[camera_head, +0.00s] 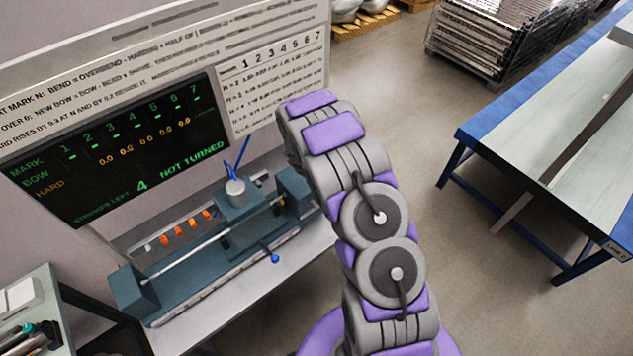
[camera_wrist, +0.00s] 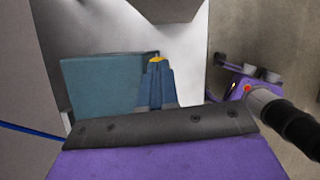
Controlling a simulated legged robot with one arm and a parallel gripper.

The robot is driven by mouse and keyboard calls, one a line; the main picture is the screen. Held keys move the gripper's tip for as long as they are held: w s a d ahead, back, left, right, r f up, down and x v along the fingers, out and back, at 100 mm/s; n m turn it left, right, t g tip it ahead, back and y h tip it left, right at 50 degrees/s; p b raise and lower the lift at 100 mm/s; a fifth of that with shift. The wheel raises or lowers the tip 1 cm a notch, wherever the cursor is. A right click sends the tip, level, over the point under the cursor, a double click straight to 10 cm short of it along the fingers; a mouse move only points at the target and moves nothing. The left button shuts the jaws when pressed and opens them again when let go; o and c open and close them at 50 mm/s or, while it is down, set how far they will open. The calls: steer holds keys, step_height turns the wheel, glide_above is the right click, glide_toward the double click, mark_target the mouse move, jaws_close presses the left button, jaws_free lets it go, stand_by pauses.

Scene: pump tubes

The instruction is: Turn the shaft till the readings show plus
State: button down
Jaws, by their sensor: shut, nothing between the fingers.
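The shaft (camera_head: 190,253) is a thin silver rod lying across the dark teal press fixture (camera_head: 130,292) on the bench. The dark screen (camera_head: 110,150) shows green minus signs in the bow row under the marks, orange 0.0 values in the hard row, "strokes left 4" and "NOT TURNED". In the head view my arm hides the gripper, near the fixture's right end.
A blue-knobbed lever (camera_head: 273,258) sticks out at the fixture's front, and a blue handle (camera_head: 237,155) rises behind the press. Orange pieces (camera_head: 180,231) line the back. A tool cart (camera_head: 30,320) stands at left, a blue-edged table (camera_head: 545,130) at right. Open floor lies between.

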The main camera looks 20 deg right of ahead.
steer(key=shift+w+d+f+p, duration=0.15)
steer(key=shift+d+f+p, duration=0.1)
steer(key=shift+d, duration=0.25)
steer(key=shift+w+d+f+p, duration=0.2)
steer(key=shift+d+f, duration=0.1)
steer(key=shift+d, duration=0.25)
steer(key=shift+w+d+f+p, duration=0.15)
steer(key=shift+d+f, duration=0.1)
steer(key=shift+d, duration=0.25)
steer(key=p+v, duration=0.1)
steer(key=v, duration=0.3)
steer(key=shift+s+a+r, duration=0.1)
steer(key=shift+a+r, duration=0.05)
steer(key=shift+r, duration=0.05)
steer(key=d+r, duration=0.4)
steer(key=r, duration=0.4)
steer(key=shift+w+r, duration=0.2)
steer(key=shift+r, duration=0.2)
